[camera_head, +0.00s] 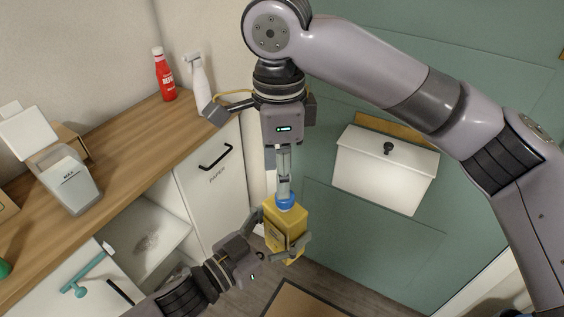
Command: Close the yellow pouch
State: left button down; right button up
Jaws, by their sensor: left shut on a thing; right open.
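The yellow pouch (286,228) is upright in the middle of the view, held up above the floor. A blue cap (285,200) sits at its top; I cannot tell how tightly it is seated. My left gripper (283,249) comes from the lower left and is shut on the lower part of the yellow pouch. My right gripper (283,186) points down from above, with its fingers right over the blue cap. It is open, and I cannot tell whether its fingertips touch the cap. The pouch's back side is hidden.
A wooden counter (130,150) on the left carries a red bottle (164,76), a white spray bottle (198,88) and a grey-white container (68,182). An open drawer (150,243) juts out below it. A white box (385,170) hangs on the green wall.

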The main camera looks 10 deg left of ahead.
jog(key=n, duration=0.6)
jog(key=shift+r+n, duration=0.25)
jog(key=shift+n, duration=0.15)
jog(key=n, duration=0.3)
jog(key=shift+r+n, duration=0.1)
jog(key=shift+n, duration=0.3)
jog(key=n, duration=0.3)
jog(key=shift+r+n, duration=0.1)
jog(key=shift+n, duration=0.2)
jog(key=n, duration=0.4)
jog(key=shift+d+r, duration=0.1)
jog(key=n, duration=0.3)
jog(key=shift+r+n, duration=0.1)
jog(key=shift+n, duration=0.3)
jog(key=n, duration=0.3)
jog(key=shift+r+n, duration=0.1)
jog(key=shift+n, duration=0.2)
jog(key=n, duration=0.4)
jog(key=shift+d+r, duration=0.1)
jog(key=n, duration=0.5)
jog(key=shift+r+n, duration=0.2)
jog(key=shift+n, duration=0.1)
jog(key=n, duration=0.5)
jog(key=shift+r+n, duration=0.15)
jog(key=shift+n, duration=0.25)
jog(key=n, duration=0.5)
jog(key=shift+d+r, duration=0.1)
jog(key=shift+r, duration=0.05)
jog(key=n, duration=0.5)
jog(key=shift+r, duration=0.15)
